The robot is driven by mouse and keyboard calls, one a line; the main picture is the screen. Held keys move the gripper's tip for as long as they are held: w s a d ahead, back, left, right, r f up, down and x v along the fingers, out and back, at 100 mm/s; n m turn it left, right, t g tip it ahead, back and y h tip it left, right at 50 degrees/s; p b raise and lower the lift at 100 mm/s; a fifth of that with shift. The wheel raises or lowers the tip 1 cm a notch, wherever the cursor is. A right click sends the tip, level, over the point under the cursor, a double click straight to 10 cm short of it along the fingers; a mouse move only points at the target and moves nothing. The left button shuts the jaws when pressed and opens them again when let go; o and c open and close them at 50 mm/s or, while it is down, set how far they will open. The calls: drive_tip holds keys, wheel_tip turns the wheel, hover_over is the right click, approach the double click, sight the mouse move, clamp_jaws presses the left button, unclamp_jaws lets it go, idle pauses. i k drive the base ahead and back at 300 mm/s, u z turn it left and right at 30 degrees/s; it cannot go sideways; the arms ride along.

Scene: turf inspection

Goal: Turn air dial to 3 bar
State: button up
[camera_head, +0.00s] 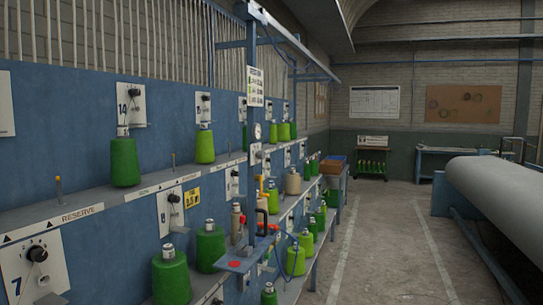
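A small round white gauge (257,131) is mounted on the blue upright post, above the middle of the rack. Its needle and numbers are too small to read. Just below it is a small pale fitting (256,153), whose kind I cannot tell. Black knobs sit on white plates along the rack; the nearest knob (37,253) is on the plate marked 7 at lower left. Another knob (173,198) is beside a yellow label. I cannot tell which of these is the air dial. My gripper is not in this view.
Green cones (171,275) stand along the rack shelves. A small blue shelf (240,262) with a red spot juts out, near orange and red handles and a blue hose (296,262). A large pale roll (500,195) stands at right. The floor aisle (385,245) is clear.

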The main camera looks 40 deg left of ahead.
sight(260, 154)
drive_tip(key=z, duration=0.05)
drive_tip(key=i, duration=2.3)
drive_tip(key=u, duration=3)
